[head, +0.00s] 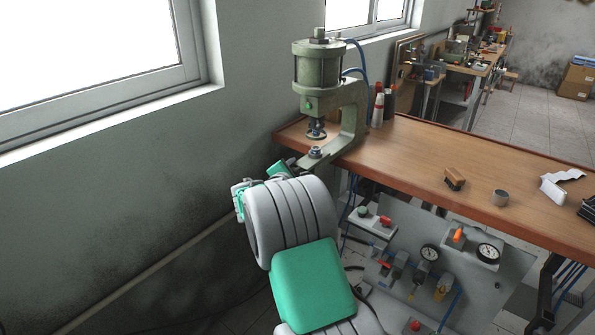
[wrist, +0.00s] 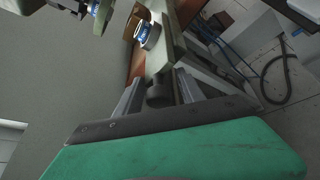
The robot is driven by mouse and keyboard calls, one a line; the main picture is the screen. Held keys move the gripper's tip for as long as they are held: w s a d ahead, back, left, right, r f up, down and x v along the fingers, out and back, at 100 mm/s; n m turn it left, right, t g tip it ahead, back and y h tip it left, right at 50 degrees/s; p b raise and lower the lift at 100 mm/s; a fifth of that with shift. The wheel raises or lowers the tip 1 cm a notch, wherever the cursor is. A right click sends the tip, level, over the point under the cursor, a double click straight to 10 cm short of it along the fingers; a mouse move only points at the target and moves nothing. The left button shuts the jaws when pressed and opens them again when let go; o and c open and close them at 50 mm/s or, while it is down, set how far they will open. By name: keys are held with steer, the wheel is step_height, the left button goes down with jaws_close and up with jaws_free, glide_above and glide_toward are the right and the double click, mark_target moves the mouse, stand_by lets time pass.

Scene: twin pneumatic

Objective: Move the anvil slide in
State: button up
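The green pneumatic press (head: 322,75) stands at the left end of the wooden bench. Its anvil slide (head: 315,153) is low at the front, with a round metal anvil on top, below the ram. In the wrist view the anvil (wrist: 149,34) shows at the top, with a dark round knob (wrist: 159,94) at the slide's near end. My gripper (wrist: 158,88) has its two grey fingers apart, one either side of the knob. I cannot tell whether they touch it. In the head view my gripper is mostly hidden behind my arm, close to the slide's front end.
The bench top (head: 415,160) holds a brush (head: 454,179), a metal ring (head: 501,197) and bottles (head: 378,108) beside the press. A panel with gauges (head: 488,252) and valves is below the bench. The wall (head: 130,180) is close on the left.

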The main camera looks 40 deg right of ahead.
steer(key=v, duration=0.7)
steer(key=shift+s+a, duration=0.15)
steer(key=shift+s, duration=0.05)
steer(key=s+a+m+g+y+p, duration=0.2)
steer(key=s+a+m+y, duration=0.4)
steer(key=s+a, duration=0.6)
steer(key=s+a+m+g+y+p, duration=0.3)
steer(key=s+a+m+y, duration=0.3)
steer(key=s+a+m, duration=0.3)
steer(key=s+a, duration=0.4)
steer(key=a, duration=0.5)
steer(key=shift+s+a+r+m+p, duration=0.2)
steer(key=shift+a+r+m+p, duration=0.05)
steer(key=shift+r+m+p, duration=0.1)
